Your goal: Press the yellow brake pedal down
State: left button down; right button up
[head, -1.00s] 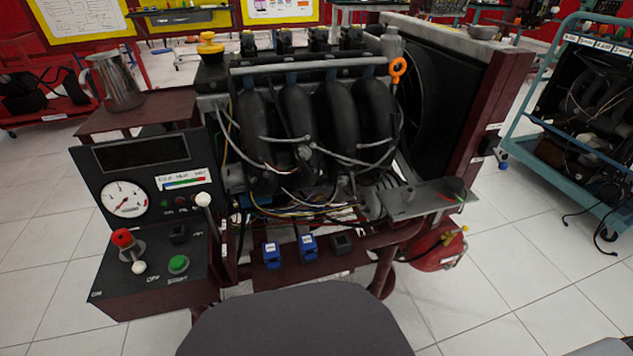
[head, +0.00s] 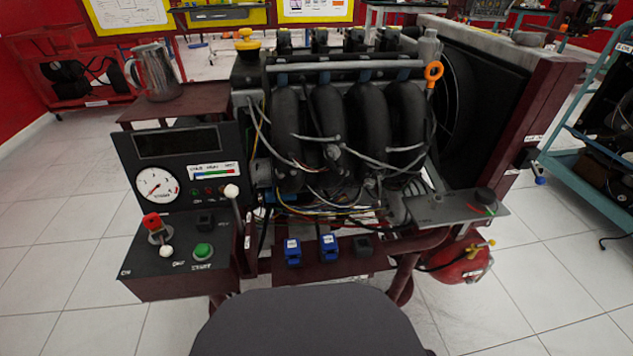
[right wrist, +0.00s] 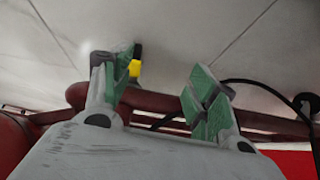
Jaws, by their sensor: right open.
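In the right wrist view a small yellow piece with a black part (right wrist: 135,68) shows just beyond the left finger. It may be the brake pedal, but the finger partly covers it and I cannot tell how far down it sits. My right gripper (right wrist: 163,85) is open, with green pads apart and nothing between them. I cannot tell whether the left finger touches the yellow piece. In the head view I see no yellow pedal and neither gripper.
The engine trainer (head: 345,130) fills the middle of the head view, its control panel (head: 185,200) at left. A dark red bar (right wrist: 165,103) runs behind the fingers.

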jog(key=w+a+r+n+t+y, duration=0.1)
jog(key=w+a+r+y, duration=0.1)
jog(key=a+r, duration=0.7)
jog(key=w+a+r+y, duration=0.15)
jog(key=a+r, duration=0.35)
jog(key=r, duration=0.7)
pick_arm(q)
jog(key=shift+a+f+p, duration=0.1)
jog(key=shift+p, duration=0.65)
pick_arm(e)
jog(key=shift+g+y, duration=0.35)
jog(key=shift+g, duration=0.05)
jog(key=s, duration=0.2)
jog(key=s+a, duration=0.1)
jog(key=s, duration=0.2)
jog(key=shift+s+a+f, duration=0.3)
jog(key=shift+f, duration=0.1)
pick_arm(q)
jog(key=shift+s+a+f+p, duration=0.15)
jog(key=shift+s+a+p, duration=0.05)
jog(key=shift+p, duration=0.7)
pick_arm(e)
jog(key=shift+s+d+f, duration=0.1)
jog(key=shift+d, duration=0.1)
